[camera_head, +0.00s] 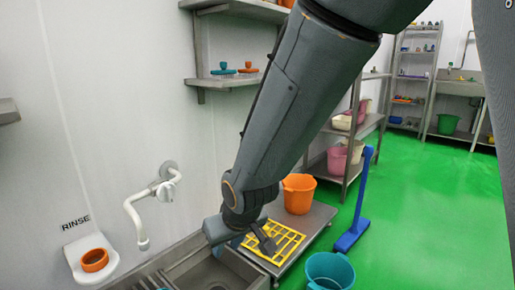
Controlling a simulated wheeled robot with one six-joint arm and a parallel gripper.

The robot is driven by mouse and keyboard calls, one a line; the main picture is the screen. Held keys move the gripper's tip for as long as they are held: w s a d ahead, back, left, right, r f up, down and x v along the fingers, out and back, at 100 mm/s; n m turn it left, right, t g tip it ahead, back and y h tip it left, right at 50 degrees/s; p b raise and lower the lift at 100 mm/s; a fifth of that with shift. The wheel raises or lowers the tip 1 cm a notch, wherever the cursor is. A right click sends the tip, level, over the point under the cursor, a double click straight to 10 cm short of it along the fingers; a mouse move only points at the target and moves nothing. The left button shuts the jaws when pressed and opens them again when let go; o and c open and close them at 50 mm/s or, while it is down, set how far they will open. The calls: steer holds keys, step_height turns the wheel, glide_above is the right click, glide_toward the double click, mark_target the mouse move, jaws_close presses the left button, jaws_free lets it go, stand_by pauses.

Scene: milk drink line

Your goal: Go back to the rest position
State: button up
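My gripper (266,240) is at the lower end of my grey arm, which reaches down across the middle of the view. It is above the sink edge and the near part of a yellow rack (290,243). The gripper is small and dark here, and I cannot tell whether its fingers are open or shut. A bit of blue shows just below the wrist; I cannot tell what it is or whether it is held.
A steel sink (215,273) is below, with a white tap (140,220) and an orange ring on a wall holder (75,258) at left. An orange bucket (298,195), a teal bucket (330,270) and a blue squeegee (355,225) are to the right. Green floor is free beyond.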

steer(key=s+d+r+g+h, duration=0.1)
steer(key=s+d+g, duration=0.1)
steer(key=s+d, duration=0.5)
steer(key=s+d+r+g+h, duration=0.1)
steer(key=s+d+g, duration=0.15)
steer(key=s, duration=0.95)
steer(key=d+r+m+p, duration=0.3)
steer(key=d+r+p, duration=0.5)
steer(key=r+p, duration=0.3)
steer(key=d+r+m+h+p, duration=0.1)
steer(key=d+r+m+p, duration=0.2)
steer(key=d+r+p, duration=0.6)
step_height(320, 180, up, 3)
steer(key=p, duration=0.6)
steer(key=shift+m, duration=0.3)
